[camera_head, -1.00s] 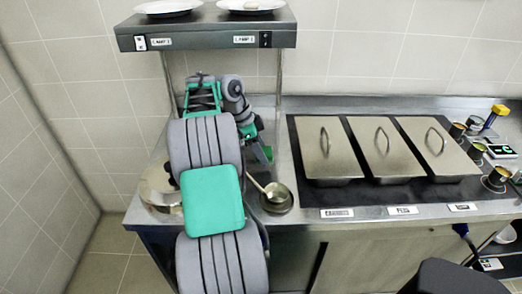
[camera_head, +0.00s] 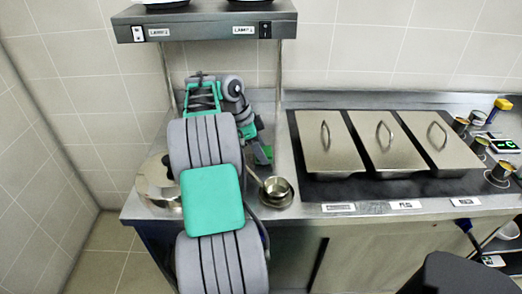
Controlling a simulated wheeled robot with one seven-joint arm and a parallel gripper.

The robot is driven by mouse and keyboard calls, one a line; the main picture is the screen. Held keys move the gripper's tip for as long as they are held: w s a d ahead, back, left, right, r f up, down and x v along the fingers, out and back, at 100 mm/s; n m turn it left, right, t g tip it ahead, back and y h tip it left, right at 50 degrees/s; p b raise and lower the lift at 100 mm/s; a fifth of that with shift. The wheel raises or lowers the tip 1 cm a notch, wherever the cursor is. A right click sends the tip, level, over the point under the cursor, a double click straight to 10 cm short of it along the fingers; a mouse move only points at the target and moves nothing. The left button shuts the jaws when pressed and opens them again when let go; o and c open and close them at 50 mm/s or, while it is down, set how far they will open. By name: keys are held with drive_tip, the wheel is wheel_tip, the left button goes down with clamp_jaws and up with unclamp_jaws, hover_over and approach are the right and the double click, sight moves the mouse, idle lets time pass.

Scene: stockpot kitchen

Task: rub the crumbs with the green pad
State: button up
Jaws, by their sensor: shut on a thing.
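My arm reaches over the left part of the steel counter, and its end is small and partly hidden behind my own links. My gripper (camera_head: 261,153) is low near the back of the counter, left of the lidded pans. It is shut on a small dark green piece, which looks like the green pad (camera_head: 264,157). I cannot tell whether the pad touches the counter. No crumbs can be made out; the counter behind my arm is hidden.
A ladle rests at a small metal pot (camera_head: 277,190) just in front of my gripper. A large round steel pot (camera_head: 157,184) stands left of my arm. Lidded pans (camera_head: 327,146) fill the hob to the right. A lamp shelf (camera_head: 205,24) hangs above.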

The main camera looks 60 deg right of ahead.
drive_tip(key=shift+f+b, duration=0.75)
drive_tip(key=shift+f, duration=0.15)
drive_tip(key=shift+r, duration=0.1)
